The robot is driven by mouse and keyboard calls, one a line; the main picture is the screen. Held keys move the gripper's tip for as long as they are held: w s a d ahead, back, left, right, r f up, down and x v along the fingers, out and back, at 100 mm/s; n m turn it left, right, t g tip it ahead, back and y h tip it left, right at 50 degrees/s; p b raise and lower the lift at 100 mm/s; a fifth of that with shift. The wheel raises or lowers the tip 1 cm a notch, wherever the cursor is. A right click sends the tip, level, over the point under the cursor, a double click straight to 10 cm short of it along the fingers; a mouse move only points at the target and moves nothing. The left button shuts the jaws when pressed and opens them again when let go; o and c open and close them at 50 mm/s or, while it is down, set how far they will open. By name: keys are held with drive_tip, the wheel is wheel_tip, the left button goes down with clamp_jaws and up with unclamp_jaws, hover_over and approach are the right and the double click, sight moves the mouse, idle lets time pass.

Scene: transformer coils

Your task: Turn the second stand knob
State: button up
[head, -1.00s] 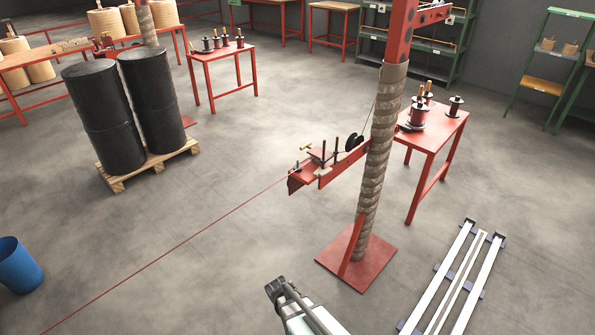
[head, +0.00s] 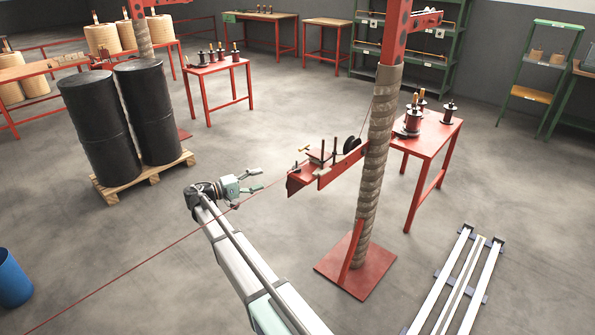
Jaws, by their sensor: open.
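The near red stand (head: 395,48) has a rope-wrapped post (head: 374,160) and a red bracket arm (head: 325,172) reaching left. I cannot tell from the picture which stand counts as second.
A thin red wire (head: 130,252) runs from the bracket to the lower left, crossing near my wrist. Black drums (head: 105,125) stand on a pallet at left. A red table (head: 432,135) with spools stands at right. White rails (head: 455,280) lie on the floor.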

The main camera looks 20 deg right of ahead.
drive_tip(key=d, duration=0.5)
drive_tip(key=d+p, duration=0.1)
drive_tip(key=d, duration=1.1)
drive_tip(key=shift+w+d+p, duration=0.25)
drive_tip(key=shift+p, duration=0.15)
clamp_jaws()
